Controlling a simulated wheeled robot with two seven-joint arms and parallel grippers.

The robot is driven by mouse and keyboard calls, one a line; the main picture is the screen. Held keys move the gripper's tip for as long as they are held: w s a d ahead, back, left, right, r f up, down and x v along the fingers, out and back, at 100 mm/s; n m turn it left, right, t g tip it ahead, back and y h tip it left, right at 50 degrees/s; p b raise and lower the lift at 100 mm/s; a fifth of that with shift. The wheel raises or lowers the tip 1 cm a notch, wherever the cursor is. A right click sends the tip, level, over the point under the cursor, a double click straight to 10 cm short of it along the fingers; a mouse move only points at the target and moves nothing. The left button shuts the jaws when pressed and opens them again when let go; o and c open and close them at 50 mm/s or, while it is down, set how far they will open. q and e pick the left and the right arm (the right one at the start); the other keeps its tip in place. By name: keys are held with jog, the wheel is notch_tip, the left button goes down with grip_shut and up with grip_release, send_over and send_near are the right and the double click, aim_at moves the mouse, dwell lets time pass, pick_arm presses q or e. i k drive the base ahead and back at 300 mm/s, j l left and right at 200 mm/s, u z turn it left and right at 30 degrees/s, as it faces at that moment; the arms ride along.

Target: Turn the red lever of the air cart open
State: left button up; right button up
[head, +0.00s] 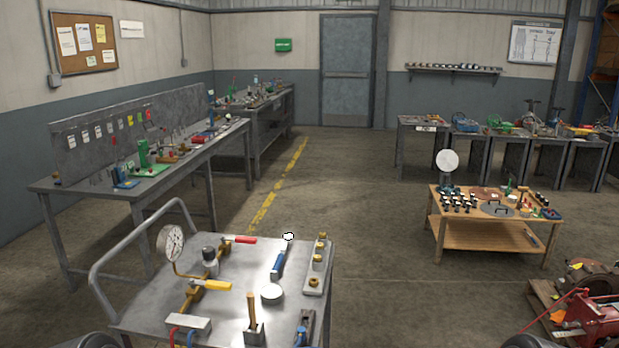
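The air cart (140,317) stands close in front of me at the lower left, with a metal top and a bent tube handle at its left. A brass pipe line (200,290) runs across its top. The red lever (240,240) sits at the far end of the pipe and points right, roughly level. A yellow lever (215,285) sits nearer on the same pipe. A round dial gauge (171,243) rises at the left; its reading is too small to tell. Neither gripper is in view.
On the cart top lie a blue-handled tool (278,262), a round pale disc (271,293), a wooden-handled tool (252,315) and a plate with brass fittings (317,270). A wooden table (480,235) stands right. Red machinery (595,318) is at the lower right. Floor between is clear.

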aim_at(241, 239)
jog(key=i+l+u, duration=0.1)
jog(key=i+l, duration=0.15)
jog(key=l, duration=0.15)
jog(key=i+l, duration=0.25)
jog(key=l, duration=0.15)
jog(key=i+l+u, duration=0.15)
jog(key=l, duration=0.25)
jog(key=i+l, duration=0.25)
jog(key=l, duration=0.2)
jog(key=i+l+u, duration=0.15)
jog(key=l, duration=0.3)
jog(key=i+l, duration=0.25)
jog(key=l, duration=0.2)
jog(key=i+l+u, duration=0.15)
jog(key=l, duration=0.3)
jog(key=i+l, duration=0.2)
jog(key=l, duration=0.3)
jog(key=i+u, duration=0.05)
